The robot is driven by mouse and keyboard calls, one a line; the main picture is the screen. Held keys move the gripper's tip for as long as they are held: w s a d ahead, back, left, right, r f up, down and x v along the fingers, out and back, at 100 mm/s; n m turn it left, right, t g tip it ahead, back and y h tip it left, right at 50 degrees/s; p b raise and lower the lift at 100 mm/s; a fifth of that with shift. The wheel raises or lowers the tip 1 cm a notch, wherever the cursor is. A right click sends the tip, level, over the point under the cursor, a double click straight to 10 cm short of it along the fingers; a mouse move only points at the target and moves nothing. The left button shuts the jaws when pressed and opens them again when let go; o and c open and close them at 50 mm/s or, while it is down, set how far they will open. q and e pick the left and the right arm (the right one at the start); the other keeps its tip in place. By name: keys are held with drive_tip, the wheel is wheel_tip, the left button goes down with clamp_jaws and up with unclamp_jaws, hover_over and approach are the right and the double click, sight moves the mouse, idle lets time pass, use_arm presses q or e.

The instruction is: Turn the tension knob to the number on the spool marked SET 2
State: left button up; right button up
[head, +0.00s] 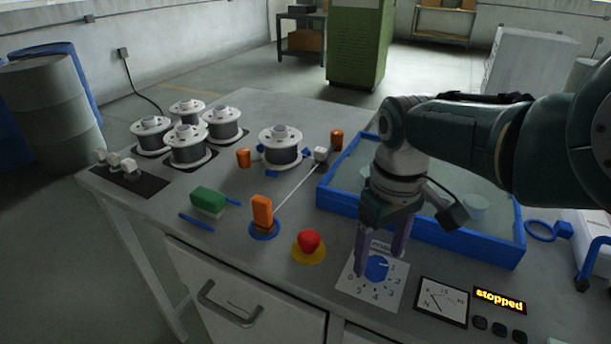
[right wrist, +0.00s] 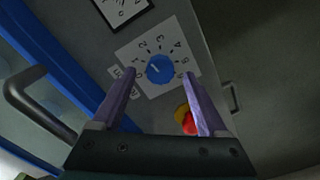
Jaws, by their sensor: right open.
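The blue tension knob (head: 377,268) sits on a white numbered plate (head: 362,291) at the front of the bench. Its white mark appears to point about at 1. The knob also shows in the right wrist view (right wrist: 160,69). My right gripper (head: 381,256) is open, pointing down, with a finger on either side above the knob; I cannot tell whether they touch it. Several grey spools with white flanges (head: 188,147) stand at the back left, and one spool (head: 281,148) sits apart near the middle. No SET 2 marking is readable. My left gripper is not in view.
A red button (head: 309,241) and an orange block (head: 262,210) stand left of the knob. A blue-rimmed tank (head: 455,243) lies behind it. A gauge (head: 441,302) and a display reading "stopped" (head: 499,299) lie to its right. A green block (head: 208,201) lies farther left.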

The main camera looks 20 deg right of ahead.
sight(377, 263)
wheel_tip(377, 263, up, 8)
drive_tip(key=p, duration=0.4)
